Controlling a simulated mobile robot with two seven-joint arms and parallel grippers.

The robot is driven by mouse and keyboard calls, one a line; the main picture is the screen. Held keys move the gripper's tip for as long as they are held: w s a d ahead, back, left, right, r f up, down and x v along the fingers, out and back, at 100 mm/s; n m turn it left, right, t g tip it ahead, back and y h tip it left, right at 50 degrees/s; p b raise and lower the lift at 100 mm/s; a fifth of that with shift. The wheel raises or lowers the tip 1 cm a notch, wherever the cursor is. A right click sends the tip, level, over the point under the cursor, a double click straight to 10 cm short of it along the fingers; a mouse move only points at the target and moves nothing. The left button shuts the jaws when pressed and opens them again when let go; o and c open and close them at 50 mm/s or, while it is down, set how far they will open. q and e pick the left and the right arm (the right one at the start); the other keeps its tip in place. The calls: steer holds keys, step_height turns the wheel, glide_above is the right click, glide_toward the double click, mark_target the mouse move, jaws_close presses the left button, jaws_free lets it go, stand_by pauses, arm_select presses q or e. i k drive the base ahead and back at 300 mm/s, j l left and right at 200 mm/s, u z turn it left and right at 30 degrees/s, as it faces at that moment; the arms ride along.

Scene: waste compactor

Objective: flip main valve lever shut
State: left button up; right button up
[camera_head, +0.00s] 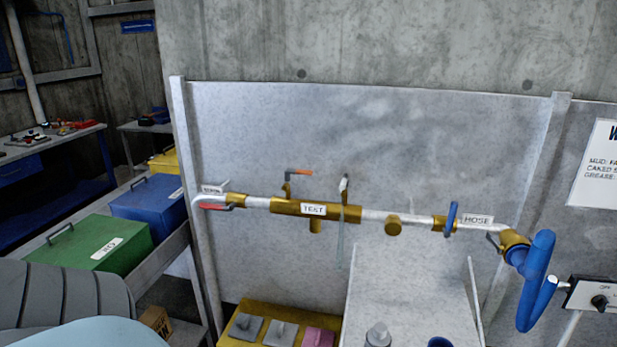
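A pipe with brass fittings runs across a grey metal panel. At its left end a red lever (213,206) lies roughly along the pipe, just under a small label (213,188) that is too small to read for certain. An orange-red lever (299,172) stands on a stem above the brass block marked TEST (313,209) and points right. A pale lever (344,184) stands upright beside it. A blue handle (451,218) sits across the pipe by the HOSE label (477,219). Neither of my grippers is in view.
A grey stand (410,285) juts out below the pipe. A yellow tray (258,311) with blocks lies left of it. A blue hose (537,272) and a switch box (597,293) are at right. Green (72,252) and blue (150,207) boxes stand at left.

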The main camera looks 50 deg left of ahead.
mark_target(229, 208)
steer(key=u, duration=1.4)
